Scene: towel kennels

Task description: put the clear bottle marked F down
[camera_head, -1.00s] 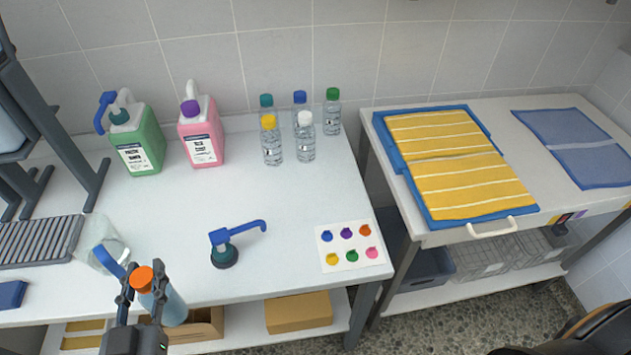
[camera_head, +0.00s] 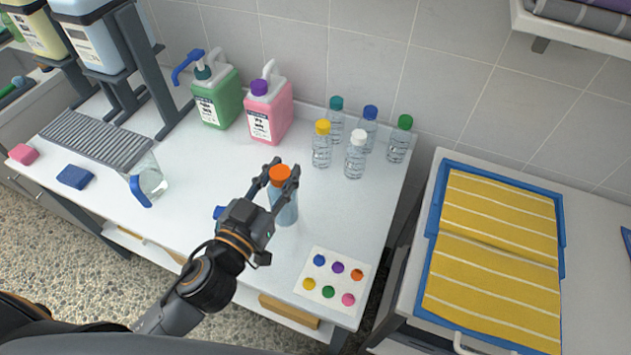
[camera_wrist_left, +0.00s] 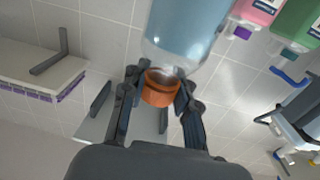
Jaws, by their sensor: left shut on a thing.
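My left gripper (camera_head: 283,172) is shut on the orange cap of a clear bottle (camera_head: 286,210) with bluish liquid. The bottle hangs upright below the fingers over the white counter (camera_head: 200,180). I cannot tell whether its base touches the counter, and no letter F is readable. In the left wrist view the fingers (camera_wrist_left: 160,95) close around the orange cap, with the bottle body (camera_wrist_left: 183,35) beyond it. My right gripper is not in view.
Several capped bottles (camera_head: 355,158) stand behind to the right. A card with coloured spots (camera_head: 333,283) lies in front. A blue pump (camera_head: 220,212) is partly hidden by my gripper. Green (camera_head: 215,95) and pink (camera_head: 268,112) jugs stand at the back.

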